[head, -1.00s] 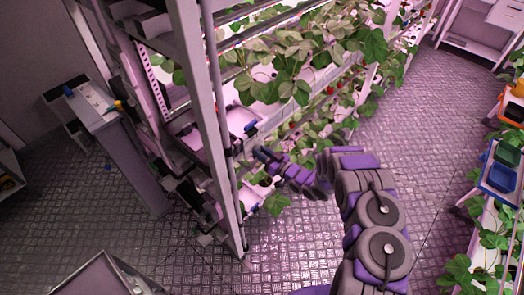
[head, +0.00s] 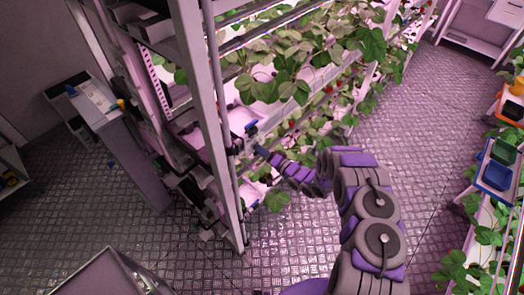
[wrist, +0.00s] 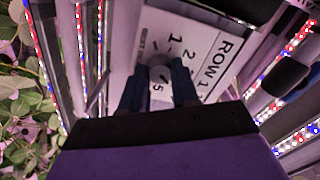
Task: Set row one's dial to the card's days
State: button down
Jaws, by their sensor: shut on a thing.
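The row-one dial panel (wrist: 193,45) shows in the wrist view as a white plate printed "ROW 1", seen turned on its side, with the numerals 1, 2 and 5 legible. The grey dial knob (wrist: 158,73) sits on it between the two dark fingers of my gripper (wrist: 156,82), which is shut on the knob. The fingers and the wrist cover the rest of the scale, and I cannot tell the pointed-at number. In the head view my gripper (head: 261,152) reaches the rack's near end post; the dial is not distinguishable there. I cannot make out a card with days.
The plant rack (head: 221,120) with leafy berry plants (head: 290,60) stands close beside my arm. LED strips flank the panel in the wrist view. A grey cabinet (head: 135,165) stands left; coloured bins (head: 497,176) are at right. The aisle floor (head: 410,130) is clear.

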jog(key=m, duration=0.4)
jog(key=shift+d+f+m, duration=0.1)
jog(key=shift+m, duration=0.3)
jog(key=m, duration=0.4)
jog(key=shift+p, duration=0.3)
jog(key=shift+m, duration=0.3)
jog(key=c, duration=1.3)
grip_release()
jog(key=o, duration=0.3)
jog(key=shift+w+f, duration=0.15)
jog(key=shift+w, duration=0.05)
jog(key=shift+o, duration=0.8)
jog(key=shift+s, duration=0.1)
